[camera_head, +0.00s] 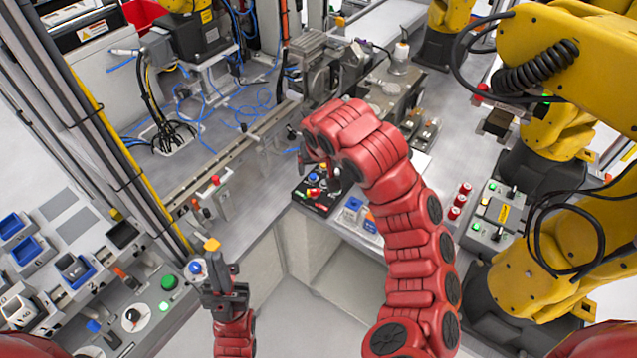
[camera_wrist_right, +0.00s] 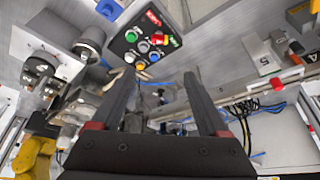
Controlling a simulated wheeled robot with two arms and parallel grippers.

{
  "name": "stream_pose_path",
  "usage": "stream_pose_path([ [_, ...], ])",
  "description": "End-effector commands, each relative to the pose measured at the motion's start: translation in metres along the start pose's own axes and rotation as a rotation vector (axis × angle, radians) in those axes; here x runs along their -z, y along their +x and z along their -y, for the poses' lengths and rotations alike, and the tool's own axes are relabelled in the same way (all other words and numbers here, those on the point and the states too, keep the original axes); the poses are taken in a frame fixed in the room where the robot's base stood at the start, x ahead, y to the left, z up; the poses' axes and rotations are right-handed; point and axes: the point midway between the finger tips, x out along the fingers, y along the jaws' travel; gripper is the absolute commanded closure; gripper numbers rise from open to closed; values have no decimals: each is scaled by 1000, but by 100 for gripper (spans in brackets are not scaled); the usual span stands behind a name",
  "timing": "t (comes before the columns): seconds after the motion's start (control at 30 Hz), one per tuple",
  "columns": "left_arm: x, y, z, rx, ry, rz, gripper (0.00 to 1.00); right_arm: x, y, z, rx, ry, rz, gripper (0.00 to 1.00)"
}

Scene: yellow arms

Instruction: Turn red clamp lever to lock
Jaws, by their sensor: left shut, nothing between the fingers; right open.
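A red-tipped lever (camera_head: 215,180) sits on a small grey bracket at the bench's front edge, left of centre in the head view. A red-tipped part on a pale bar (camera_wrist_right: 277,84) shows at right in the right wrist view; I cannot tell for sure if it is the same lever. My left gripper (camera_head: 213,261) is shut and empty, below that lever in the picture and apart from it. My right gripper (camera_head: 318,170) is open beside the black button box, its fingers partly hidden by my arm; in the wrist view its two fingers (camera_wrist_right: 158,78) are spread with nothing held.
The black button box (camera_head: 318,192) with coloured buttons stands on the bench; it also shows in the wrist view (camera_wrist_right: 145,40). A control panel (camera_head: 150,310) is at lower left. Yellow robot arms (camera_head: 540,270) fill the right side. Blue cables (camera_head: 240,100) lie at the back.

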Motion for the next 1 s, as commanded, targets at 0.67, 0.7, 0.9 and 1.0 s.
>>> stream_pose_path([
  [0.67, -6, -36, -2, 0, 0, 0, 100, -8, 82, -2, -8, 2, 21, 22],
  [0.7, -7, -40, -2, 0, 0, 0, 100, -8, 88, -1, -8, 0, 21, 22],
  [0.9, -10, -62, -3, 0, 0, 1, 100, -8, 121, 0, -7, -1, 22, 22],
  [1.0, -10, -56, -3, 0, 0, 0, 100, -8, 141, -2, -11, -2, 26, 22],
])
